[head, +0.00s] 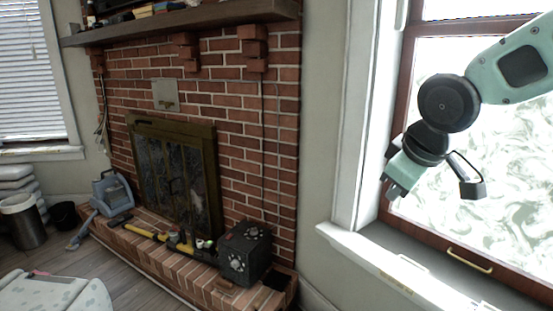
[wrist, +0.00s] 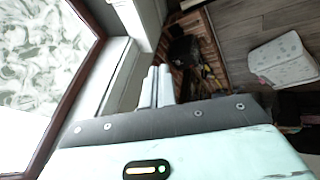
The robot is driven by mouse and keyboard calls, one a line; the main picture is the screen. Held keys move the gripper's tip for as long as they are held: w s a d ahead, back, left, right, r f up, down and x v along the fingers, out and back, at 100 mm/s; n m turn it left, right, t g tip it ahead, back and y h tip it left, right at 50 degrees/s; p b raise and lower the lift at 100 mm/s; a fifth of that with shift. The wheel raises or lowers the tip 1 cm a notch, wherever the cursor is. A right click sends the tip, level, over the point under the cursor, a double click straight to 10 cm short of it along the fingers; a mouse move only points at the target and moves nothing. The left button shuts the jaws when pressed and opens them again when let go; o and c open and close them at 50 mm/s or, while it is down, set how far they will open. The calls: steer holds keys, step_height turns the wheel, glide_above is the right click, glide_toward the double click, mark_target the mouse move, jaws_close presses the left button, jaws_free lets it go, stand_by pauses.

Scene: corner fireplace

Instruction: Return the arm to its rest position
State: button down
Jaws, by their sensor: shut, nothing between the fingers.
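My arm reaches in from the upper right of the head view, in front of the window. My gripper (head: 392,190) hangs at its end, pointing down and left, above the window sill. In the wrist view my gripper's two fingers (wrist: 156,86) lie side by side, closed together. Nothing is held between them. The fingers look clear of the window frame and the sill.
The window (head: 470,130) with its white sill (head: 375,258) is behind and below my arm. A brick fireplace (head: 240,130) fills the middle left. A black box (head: 244,254) stands on its brick hearth (head: 190,277). Open wooden floor (head: 140,283) lies in front.

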steer(key=s+a+f+g, duration=0.3)
steer(key=s+a+f, duration=0.1)
steer(key=s, duration=0.8)
steer(key=s+a+f+g, duration=0.3)
steer(key=s+f, duration=0.4)
steer(key=s, duration=0.4)
steer(key=shift+s+a+y+p, duration=0.3)
steer(key=shift+s+a+p, duration=0.05)
steer(key=shift+a, duration=0.05)
